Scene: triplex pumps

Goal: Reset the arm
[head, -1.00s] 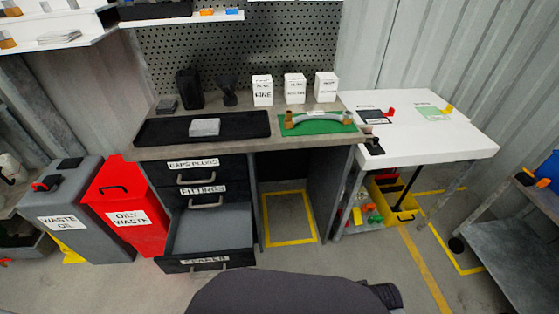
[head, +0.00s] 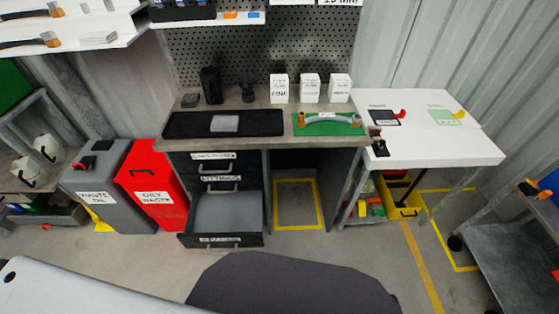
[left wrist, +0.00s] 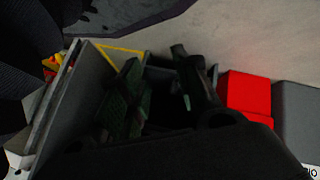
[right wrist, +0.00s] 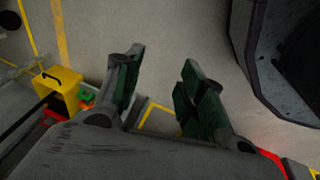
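My left gripper (left wrist: 155,62) shows in the left wrist view with its two dark fingers apart and nothing between them. That view is dark. My right gripper (right wrist: 162,60) shows in the right wrist view with its green-padded fingers spread and empty, above bare grey floor. Neither gripper shows in the head view. A pale link of my arm lies across the lower left of the head view.
A workbench (head: 270,138) stands ahead, its lowest drawer (head: 222,240) pulled open. A hose (head: 330,119) lies on its green mat. A white table (head: 440,155) stands right, a yellow bin (head: 403,212) beneath. Grey (head: 95,195) and red (head: 155,180) waste bins stand left.

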